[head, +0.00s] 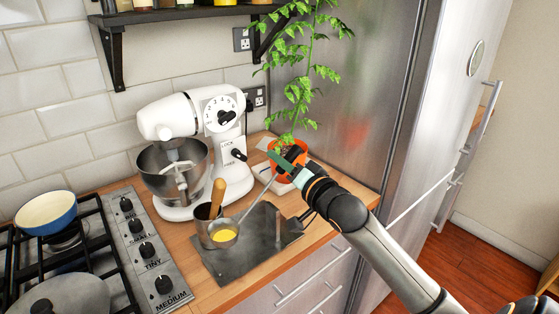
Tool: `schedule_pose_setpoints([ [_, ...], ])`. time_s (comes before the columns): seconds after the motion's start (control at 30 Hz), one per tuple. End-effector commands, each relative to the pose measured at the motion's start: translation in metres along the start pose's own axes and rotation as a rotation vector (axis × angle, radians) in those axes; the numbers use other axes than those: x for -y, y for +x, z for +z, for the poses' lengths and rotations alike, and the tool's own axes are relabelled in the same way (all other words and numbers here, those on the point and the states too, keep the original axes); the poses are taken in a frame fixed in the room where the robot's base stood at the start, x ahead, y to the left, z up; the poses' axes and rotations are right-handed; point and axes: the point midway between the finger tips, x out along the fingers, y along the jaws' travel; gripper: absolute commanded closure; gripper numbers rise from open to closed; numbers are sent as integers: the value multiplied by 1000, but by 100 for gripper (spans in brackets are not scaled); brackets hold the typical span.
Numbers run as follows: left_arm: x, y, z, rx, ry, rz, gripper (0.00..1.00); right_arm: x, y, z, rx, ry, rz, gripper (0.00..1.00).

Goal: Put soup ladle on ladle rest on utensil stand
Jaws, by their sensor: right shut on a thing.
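The utensil stand is a dark grey slab (236,263) on the wooden counter, with an upright post (278,227) at right and a metal cup with a wooden-handled utensil (217,198) at left. The ladle bowl appears over the slab, in front of the cup; contact is unclear. I cannot pick out the ladle rest. My left gripper is not in view.
A white stand mixer (196,120) with a steel bowl stands behind the stand. A potted plant (291,156) is close behind my right gripper. A gas hob (134,250) with a blue bowl (46,213) is at left, a steel fridge (350,90) at right.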

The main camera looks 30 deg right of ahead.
Motion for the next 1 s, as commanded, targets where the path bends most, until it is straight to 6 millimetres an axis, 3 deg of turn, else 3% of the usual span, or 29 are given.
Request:
schedule_pose_setpoints([
  [0.13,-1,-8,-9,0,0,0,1,3,0,-2,1,3,1,100],
  [0.6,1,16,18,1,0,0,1,-42,-1,37,1,2,1,100],
  [1.0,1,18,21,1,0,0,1,-51,0,45,1,1,-1,100],
])
